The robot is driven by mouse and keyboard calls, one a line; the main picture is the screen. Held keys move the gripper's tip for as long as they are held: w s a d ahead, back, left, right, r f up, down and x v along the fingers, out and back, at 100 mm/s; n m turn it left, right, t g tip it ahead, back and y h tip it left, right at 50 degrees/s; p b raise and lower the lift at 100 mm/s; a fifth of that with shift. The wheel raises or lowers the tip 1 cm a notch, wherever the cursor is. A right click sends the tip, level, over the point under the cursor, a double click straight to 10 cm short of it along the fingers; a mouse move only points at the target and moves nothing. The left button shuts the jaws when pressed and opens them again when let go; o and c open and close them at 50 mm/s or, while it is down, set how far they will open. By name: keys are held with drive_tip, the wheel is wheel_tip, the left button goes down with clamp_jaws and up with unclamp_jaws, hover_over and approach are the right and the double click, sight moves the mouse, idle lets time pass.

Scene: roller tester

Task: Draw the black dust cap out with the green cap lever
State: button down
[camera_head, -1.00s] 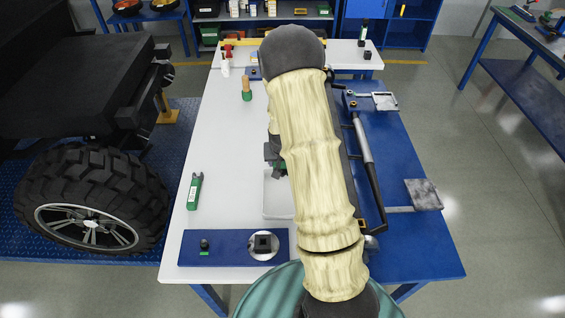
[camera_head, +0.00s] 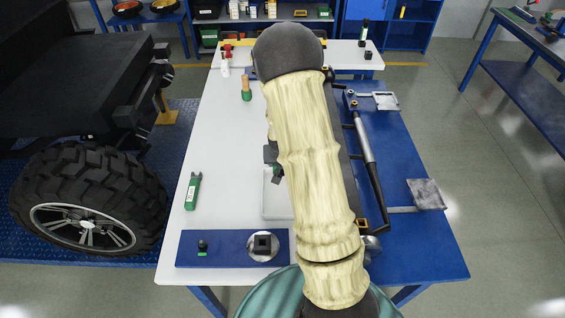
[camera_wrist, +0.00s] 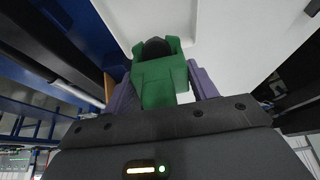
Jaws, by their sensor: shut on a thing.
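My gripper (camera_wrist: 160,92) is shut on the green cap lever (camera_wrist: 163,72), with a purple finger on each side of it in the wrist view. A rounded black piece, which looks like the black dust cap (camera_wrist: 157,47), sits between the lever's two prongs at its far end. A pale surface lies beyond it. In the head view my arm covers much of the work area.
A blue plate (camera_head: 226,236) at the table's near edge carries a small black knob (camera_head: 203,245) and a black square socket (camera_head: 262,243). A green labelled device (camera_head: 193,191) lies on the left. A wooden-handled green tool (camera_head: 247,90) stands farther back. The white tabletop's middle left is clear.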

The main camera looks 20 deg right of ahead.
drive_tip(key=shift+s+a+f+t+h+b, duration=0.1)
drive_tip(key=shift+s+f+t+h+b, duration=0.15)
drive_tip(key=shift+t+b, duration=0.7)
drive_tip(key=shift+r+g, duration=0.15)
drive_tip(key=shift+g, duration=0.2)
drive_tip(key=shift+r, duration=0.15)
drive_tip(key=shift+w+d+r+p, duration=0.2)
drive_tip(key=shift+w+r+p, duration=0.35)
drive_tip(key=shift+r, duration=0.25)
drive_tip(key=shift+w+d+r+p, duration=0.2)
drive_tip(key=shift+w+r+p, duration=0.15)
drive_tip(key=shift+r+p, duration=0.35)
drive_tip(key=shift+w+d+r+p, duration=0.2)
drive_tip(key=shift+w+r+p, duration=0.3)
drive_tip(key=shift+r, duration=0.4)
drive_tip(key=shift+w+d+r+g+p, duration=0.15)
drive_tip(key=shift+g+p, duration=0.15)
drive_tip(key=shift+p, duration=0.65)
drive_tip(key=w+g+y+p, duration=0.1)
drive_tip(key=p, duration=0.2)
drive_tip(key=shift+d+r+g+p, duration=0.1)
drive_tip(key=shift+g+p, duration=0.3)
